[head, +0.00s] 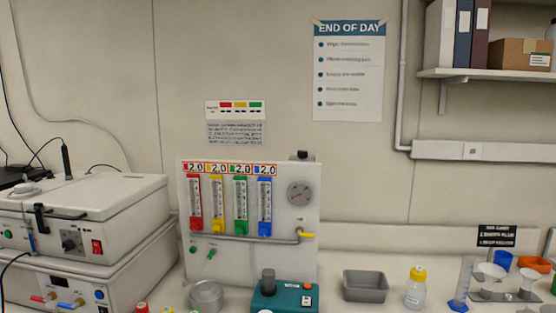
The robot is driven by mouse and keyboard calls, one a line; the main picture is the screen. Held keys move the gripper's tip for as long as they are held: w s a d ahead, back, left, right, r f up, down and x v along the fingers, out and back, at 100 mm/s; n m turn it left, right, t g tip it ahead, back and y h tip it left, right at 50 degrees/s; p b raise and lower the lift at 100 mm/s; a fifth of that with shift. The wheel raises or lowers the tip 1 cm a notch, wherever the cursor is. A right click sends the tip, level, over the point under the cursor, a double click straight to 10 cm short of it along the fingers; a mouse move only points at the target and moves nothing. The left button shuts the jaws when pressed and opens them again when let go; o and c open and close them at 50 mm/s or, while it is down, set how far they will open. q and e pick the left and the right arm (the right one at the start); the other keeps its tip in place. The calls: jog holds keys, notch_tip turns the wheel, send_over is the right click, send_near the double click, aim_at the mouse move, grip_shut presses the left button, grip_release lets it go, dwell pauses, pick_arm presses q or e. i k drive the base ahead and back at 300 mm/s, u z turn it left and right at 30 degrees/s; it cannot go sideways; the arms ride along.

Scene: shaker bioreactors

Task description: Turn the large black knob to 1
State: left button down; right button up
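A large black knob (71,241) sits on the front face of the upper white shaker unit (110,218) at the left. It has a pale plate around it, with markings too small to read. I cannot tell which mark it points to. A red switch (97,247) is just right of the knob, and a black latch (52,212) is above it. Neither of my grippers shows in the head view.
A lower white unit (110,288) is under the upper one. A gas panel (190,262) with coloured flow meters stands in the middle. A metal bowl (207,295), teal device (290,299), grey tray (366,287) and bottle (415,292) stand in front or to the right.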

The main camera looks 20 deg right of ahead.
aim_at(302, 154)
jog(key=z, duration=0.8)
jog(key=i, duration=0.15)
jog(key=u, duration=2.75)
jog(key=k, duration=1.7)
jog(key=z, duration=0.75)
jog(key=i, duration=0.8)
jog(key=z, duration=0.3)
